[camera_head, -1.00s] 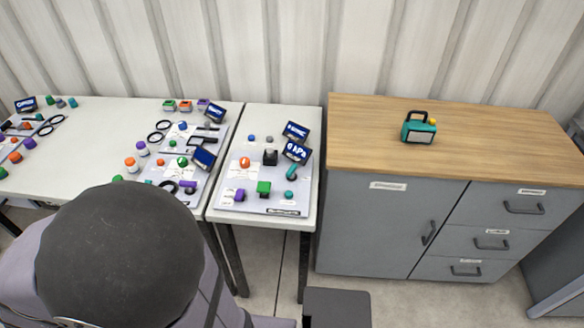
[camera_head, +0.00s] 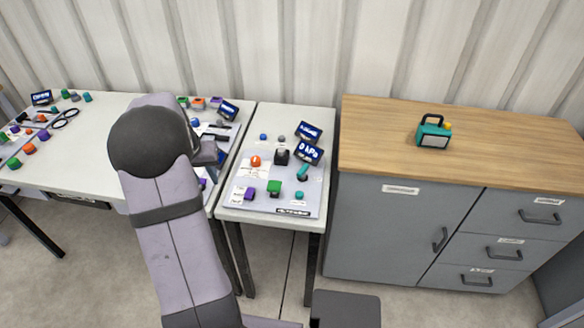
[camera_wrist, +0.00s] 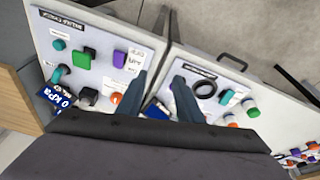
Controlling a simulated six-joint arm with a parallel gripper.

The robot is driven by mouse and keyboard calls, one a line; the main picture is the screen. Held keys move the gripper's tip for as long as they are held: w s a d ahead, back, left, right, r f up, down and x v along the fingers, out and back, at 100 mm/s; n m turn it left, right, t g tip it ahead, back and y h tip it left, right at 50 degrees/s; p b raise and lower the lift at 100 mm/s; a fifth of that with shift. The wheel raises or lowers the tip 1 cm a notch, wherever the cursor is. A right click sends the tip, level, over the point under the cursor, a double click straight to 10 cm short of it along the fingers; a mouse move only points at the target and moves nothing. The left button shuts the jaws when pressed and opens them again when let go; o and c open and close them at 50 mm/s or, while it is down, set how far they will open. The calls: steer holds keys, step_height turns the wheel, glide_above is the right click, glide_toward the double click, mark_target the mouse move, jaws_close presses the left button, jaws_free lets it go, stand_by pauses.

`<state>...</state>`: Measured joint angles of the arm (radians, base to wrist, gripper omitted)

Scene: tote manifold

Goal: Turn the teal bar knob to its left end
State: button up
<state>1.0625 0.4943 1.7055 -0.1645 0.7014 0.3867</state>
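The teal bar knob (camera_head: 303,172) stands on the right-hand panel below the "0 kPa" display, with its bar tilted. It also shows at the left of the wrist view (camera_wrist: 56,74), beside the display. My gripper (camera_wrist: 158,88) is open and empty, its two fingers spread over the gap between the two tables. In the head view its end (camera_head: 208,153) is above the panel to the left, apart from the teal bar knob. My arm hides part of that left panel.
The right-hand panel also holds a teal round knob (camera_head: 299,194), a green block (camera_head: 274,187), a purple block (camera_head: 249,193), a black block (camera_head: 281,157) and an orange knob (camera_head: 255,161). A wooden-topped cabinet (camera_head: 385,130) stands to the right.

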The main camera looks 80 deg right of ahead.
steer(key=s+d+f+m, duration=0.2)
steer(key=s+d+m, duration=0.1)
steer(key=s+d, duration=0.7)
steer(key=m+g+h, duration=0.1)
steer(key=m+g, duration=0.1)
steer(key=m, duration=0.2)
glide_toward(303, 169)
steer(key=shift+p+x, duration=1)
steer(key=shift+x, duration=3.05)
steer(key=shift+c, duration=0.4)
jaws_close()
